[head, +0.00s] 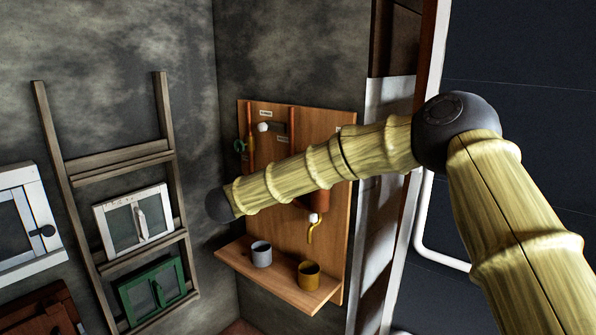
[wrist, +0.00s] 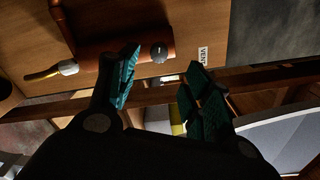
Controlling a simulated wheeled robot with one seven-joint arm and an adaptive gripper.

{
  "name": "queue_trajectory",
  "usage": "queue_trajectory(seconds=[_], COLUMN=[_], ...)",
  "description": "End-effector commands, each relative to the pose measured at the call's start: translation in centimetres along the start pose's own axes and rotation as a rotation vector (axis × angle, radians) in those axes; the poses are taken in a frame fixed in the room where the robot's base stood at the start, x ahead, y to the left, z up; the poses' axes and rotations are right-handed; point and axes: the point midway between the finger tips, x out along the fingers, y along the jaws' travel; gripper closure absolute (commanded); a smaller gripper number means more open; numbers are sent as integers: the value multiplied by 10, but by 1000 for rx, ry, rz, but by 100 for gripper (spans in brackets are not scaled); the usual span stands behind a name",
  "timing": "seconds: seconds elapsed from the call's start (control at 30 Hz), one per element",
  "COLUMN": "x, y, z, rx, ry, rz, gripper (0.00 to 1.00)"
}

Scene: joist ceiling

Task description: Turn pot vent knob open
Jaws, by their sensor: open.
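In the wrist view a small grey round knob (wrist: 159,52) sits at the end of the copper-brown pot (wrist: 110,52), beside a white label reading VENT (wrist: 203,56). My gripper (wrist: 163,70) is open and empty, with its two teal ridged fingers spread. The knob shows in the gap between the fingertips, nearer the left finger; I cannot tell how far beyond the tips it lies. In the head view the lower part of the pot (head: 321,197) shows on the wooden board (head: 335,240); my arm hides the knob, and my gripper is not visible there.
A white tap knob (head: 314,217) with a yellow spout (head: 310,235) hangs under the pot. A grey cup (head: 261,254) and a yellow cup (head: 309,275) stand on the shelf (head: 285,288). A ladder rack (head: 83,180) with small windows stands left.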

Motion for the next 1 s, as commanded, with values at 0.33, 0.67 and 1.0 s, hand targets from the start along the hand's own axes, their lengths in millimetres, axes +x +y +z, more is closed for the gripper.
queue_trajectory(seconds=[0.33,0.67,1.0], x=[-21,-20,-18], y=[0,7,137], z=[0,-4,-90], rx=[-1,-22,-464], ry=[0,-12,-247], rz=[0,6,135], gripper=[51,51,51])
